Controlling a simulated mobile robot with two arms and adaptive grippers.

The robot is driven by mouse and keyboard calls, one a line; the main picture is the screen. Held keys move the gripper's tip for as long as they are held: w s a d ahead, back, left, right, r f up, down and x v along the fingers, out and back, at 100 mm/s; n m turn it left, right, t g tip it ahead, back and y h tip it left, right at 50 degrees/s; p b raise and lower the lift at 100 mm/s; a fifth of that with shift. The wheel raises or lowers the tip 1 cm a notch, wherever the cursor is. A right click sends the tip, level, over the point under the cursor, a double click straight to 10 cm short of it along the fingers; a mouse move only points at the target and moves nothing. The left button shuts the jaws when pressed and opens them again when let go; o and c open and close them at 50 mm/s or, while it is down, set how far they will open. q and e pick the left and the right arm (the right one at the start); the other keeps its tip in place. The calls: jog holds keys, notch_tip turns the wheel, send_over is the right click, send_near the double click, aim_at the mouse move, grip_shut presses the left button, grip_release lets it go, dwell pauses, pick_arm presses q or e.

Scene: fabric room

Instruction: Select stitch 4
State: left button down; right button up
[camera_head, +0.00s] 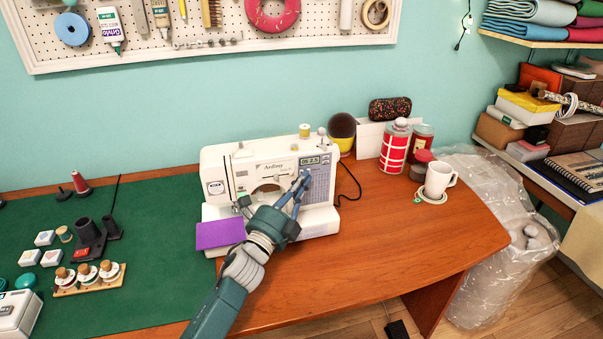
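A white sewing machine (222,163) stands on the table, with a small dark display (312,160) and a grey stitch panel (320,182) at its right front. The single stitch buttons are too small to read. My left gripper (304,177) reaches up from below in front of the machine. Its fingers come together at the left edge of the stitch panel, just below the display, and seem to hold nothing. I cannot tell whether the tips touch a button. A purple cloth (219,233) lies at the machine's left front. My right gripper is not in view.
A white mug (438,180) and a red checked can (394,148) stand right of the machine. Spools in a wooden holder (90,280) and a dark stand (88,240) sit on the green mat (140,215). The wooden tabletop at front right is clear.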

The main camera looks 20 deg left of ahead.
pick_arm(q)
jog(key=shift+w+a, duration=0.15)
jog(key=shift+w, duration=0.05)
jog(key=shift+s, duration=0.1)
dwell(0.4)
jog(key=shift+s+d, duration=0.4)
jog(key=shift+s, duration=0.05)
jog(key=s+d, duration=0.2)
jog(key=s+p, duration=0.1)
jog(key=s, duration=0.1)
jog(key=shift+s+d, duration=0.1)
jog(key=shift+d, duration=0.3)
